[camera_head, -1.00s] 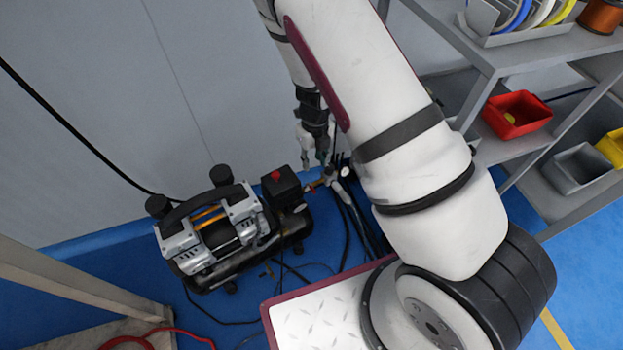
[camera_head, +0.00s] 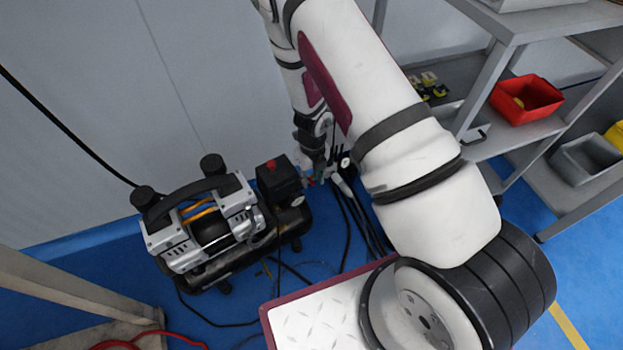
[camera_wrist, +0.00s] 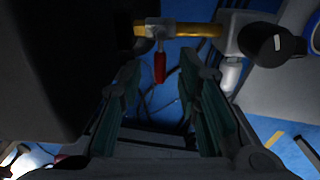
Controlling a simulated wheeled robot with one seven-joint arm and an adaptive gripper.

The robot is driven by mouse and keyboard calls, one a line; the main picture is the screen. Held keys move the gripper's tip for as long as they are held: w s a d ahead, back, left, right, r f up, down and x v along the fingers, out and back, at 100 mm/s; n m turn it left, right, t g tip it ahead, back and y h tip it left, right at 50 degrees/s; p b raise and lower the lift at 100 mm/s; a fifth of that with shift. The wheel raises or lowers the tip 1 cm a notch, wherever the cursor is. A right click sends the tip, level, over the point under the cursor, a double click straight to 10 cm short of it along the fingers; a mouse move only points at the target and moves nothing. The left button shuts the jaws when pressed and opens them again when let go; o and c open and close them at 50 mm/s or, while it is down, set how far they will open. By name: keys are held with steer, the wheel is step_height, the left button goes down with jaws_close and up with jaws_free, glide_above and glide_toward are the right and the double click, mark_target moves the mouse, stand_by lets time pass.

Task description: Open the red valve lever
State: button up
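The red valve lever (camera_wrist: 160,67) shows in the wrist view, hanging down from a silver valve body (camera_wrist: 160,30) on a brass pipe (camera_wrist: 199,30). My gripper (camera_wrist: 158,72) is open, with its two green-padded fingers on either side of the lever. The lever lies between the fingertips in the picture, nearer the left one, and no contact shows. In the head view my gripper (camera_head: 318,180) is beside the compressor's right end. My arm and the fittings there hide most of the lever.
The air compressor (camera_head: 205,232) stands on the blue floor against the grey wall. Its black box (camera_head: 280,183) is close beside my gripper. Black hoses (camera_head: 352,225) run down behind my base. A shelf with a red bin (camera_head: 527,97) stands at the right.

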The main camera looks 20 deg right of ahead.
jaws_close()
steer(key=shift+d, duration=0.1)
stand_by(0.3)
steer(key=w+n, duration=0.1)
steer(key=n, duration=0.5)
steer(key=w+d+n+p, duration=0.1)
steer(key=n, duration=0.5)
steer(key=w+d+n, duration=0.1)
steer(key=w+n, duration=0.1)
steer(key=n, duration=0.3)
steer(key=shift+d+n+p, duration=0.15)
steer(key=shift+n+p, duration=0.15)
steer(key=shift+n, duration=0.1)
stand_by(0.4)
